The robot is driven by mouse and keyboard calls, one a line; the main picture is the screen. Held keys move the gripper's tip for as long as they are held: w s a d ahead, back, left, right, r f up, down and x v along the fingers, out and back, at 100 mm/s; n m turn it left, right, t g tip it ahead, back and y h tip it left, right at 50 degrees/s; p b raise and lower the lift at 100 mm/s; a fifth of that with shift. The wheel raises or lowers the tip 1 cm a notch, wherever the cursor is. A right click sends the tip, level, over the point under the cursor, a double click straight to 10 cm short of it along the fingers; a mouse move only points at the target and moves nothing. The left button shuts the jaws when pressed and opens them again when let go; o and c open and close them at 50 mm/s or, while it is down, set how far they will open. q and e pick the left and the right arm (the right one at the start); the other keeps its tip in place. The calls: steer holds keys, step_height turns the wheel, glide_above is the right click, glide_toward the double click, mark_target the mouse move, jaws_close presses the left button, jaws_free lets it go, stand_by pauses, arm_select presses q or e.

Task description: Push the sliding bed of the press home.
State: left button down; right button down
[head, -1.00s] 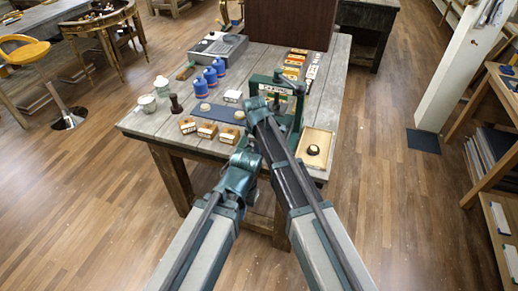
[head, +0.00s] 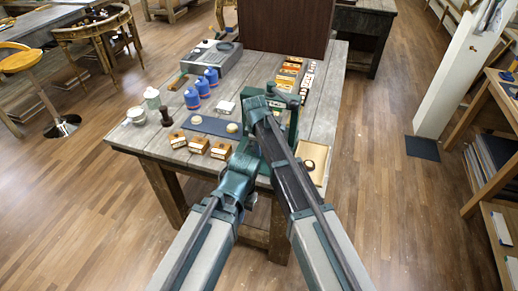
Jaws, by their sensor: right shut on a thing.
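The green press (head: 293,118) stands near the front right part of the grey wooden table (head: 330,95). My right arm crosses in front of it, hiding most of its frame and its sliding bed, so I cannot tell how far in the bed is. My right gripper is at the press, mostly hidden behind my own arm links. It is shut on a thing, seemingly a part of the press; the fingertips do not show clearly. My left arm is bent in front of the table's near edge; its gripper cannot be made out.
A tray (head: 324,178) lies right of the press. Small wooden boxes (head: 198,145), a blue mat (head: 207,124), blue bottles (head: 211,76) and a dark pestle-like piece (head: 166,116) stand to the left. A large dark panel (head: 285,25) rises behind.

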steer(key=shift+w+d, duration=0.1)
steer(key=shift+w, duration=0.2)
steer(key=c, duration=0.9)
jaws_free()
steer(key=shift+r, duration=0.15)
steer(key=shift+s+r+p, duration=0.2)
steer(key=shift+r+p, duration=0.35)
steer(key=shift+p, duration=0.1)
steer(key=r+p, duration=0.4)
steer(key=s+r+p, duration=0.1)
steer(key=r+p, duration=0.3)
steer(key=s+r+p, duration=0.1)
steer(key=r+p, duration=0.3)
steer(key=shift+a+r, duration=0.15)
steer(key=shift+a, duration=0.2)
